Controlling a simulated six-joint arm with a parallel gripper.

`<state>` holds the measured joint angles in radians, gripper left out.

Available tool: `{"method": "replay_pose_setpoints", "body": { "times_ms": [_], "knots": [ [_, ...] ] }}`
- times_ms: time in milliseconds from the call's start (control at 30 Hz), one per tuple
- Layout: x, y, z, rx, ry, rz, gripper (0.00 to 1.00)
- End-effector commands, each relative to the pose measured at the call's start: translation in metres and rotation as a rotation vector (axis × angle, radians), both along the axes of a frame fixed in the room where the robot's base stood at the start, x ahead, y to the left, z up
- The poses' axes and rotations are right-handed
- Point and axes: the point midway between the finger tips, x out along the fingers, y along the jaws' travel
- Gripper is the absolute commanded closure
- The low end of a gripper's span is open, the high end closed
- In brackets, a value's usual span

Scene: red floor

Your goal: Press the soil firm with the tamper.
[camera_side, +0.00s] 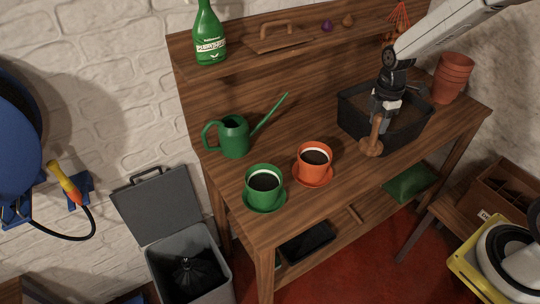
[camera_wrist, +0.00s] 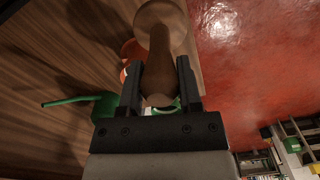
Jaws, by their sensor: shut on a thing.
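The wooden tamper (camera_side: 375,134) has a slim handle and a round foot. My gripper (camera_side: 381,108) is shut on its handle, with the foot hanging down in front of the tray's near wall. In the wrist view the tamper (camera_wrist: 159,45) runs out from between the fingers of my gripper (camera_wrist: 159,82), foot away from the camera. The black tray (camera_side: 409,137) holds brown soil (camera_side: 368,98), partly hidden by my arm. I cannot tell whether the foot touches the bench top.
On the wooden bench (camera_side: 330,205) stand a green cup (camera_side: 264,188), an orange cup (camera_side: 313,164), a green watering can (camera_side: 234,137) and stacked terracotta pots (camera_side: 453,78). A shelf behind holds a green bottle (camera_side: 208,35) and a wooden float (camera_side: 280,37).

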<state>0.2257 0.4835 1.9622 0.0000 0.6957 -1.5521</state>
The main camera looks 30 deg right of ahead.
Motion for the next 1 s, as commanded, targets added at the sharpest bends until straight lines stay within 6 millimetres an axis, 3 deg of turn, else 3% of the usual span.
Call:
{"method": "replay_pose_setpoints", "body": {
  "times_ms": [567, 767, 1000],
  "knots": [
    [0.007, 0.006, 0.001, 0.0, 0.0, 0.002, 1.0],
    [0.029, 0.028, 0.004, 0.0, -0.001, 0.005, 1.0],
    [0.066, 0.075, 0.01, 0.0, -0.001, 0.006, 1.0]
  ]
}}
